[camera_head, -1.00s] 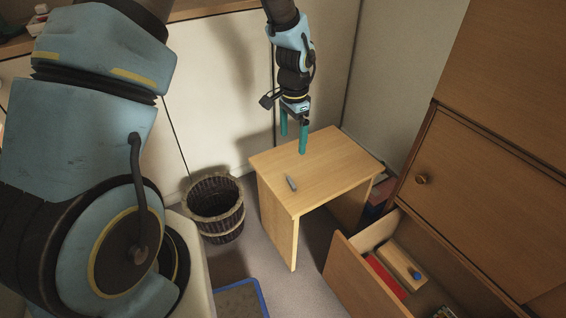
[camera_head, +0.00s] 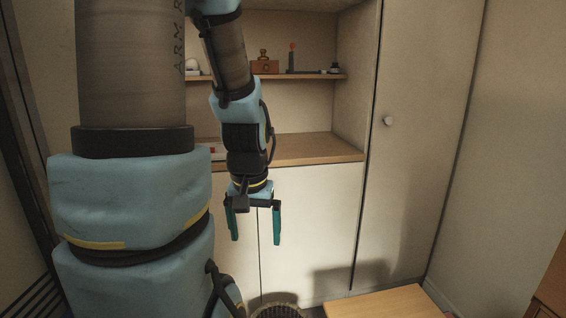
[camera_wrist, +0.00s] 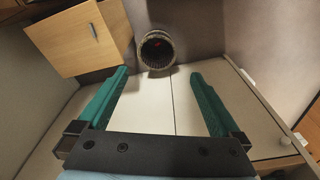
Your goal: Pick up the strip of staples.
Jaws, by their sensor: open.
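A small grey bar, which looks like the strip of staples (camera_wrist: 93,31), lies on the small wooden table (camera_wrist: 70,42) at the upper left of the wrist view. In the head view only the table's far edge part (camera_head: 385,303) shows at the bottom, and the strip is out of frame. My gripper (camera_head: 256,241) hangs with its green fingers wide apart in front of the white cupboard doors. In the wrist view my gripper (camera_wrist: 158,73) is open and empty, well apart from the table and strip.
A wicker basket (camera_wrist: 158,52) stands on the floor beside the table; its rim (camera_head: 278,309) shows at the head view's bottom. White cupboard doors (camera_head: 315,225) and a wooden counter (camera_head: 315,148) are behind my gripper. A shelf (camera_head: 300,77) above holds small items.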

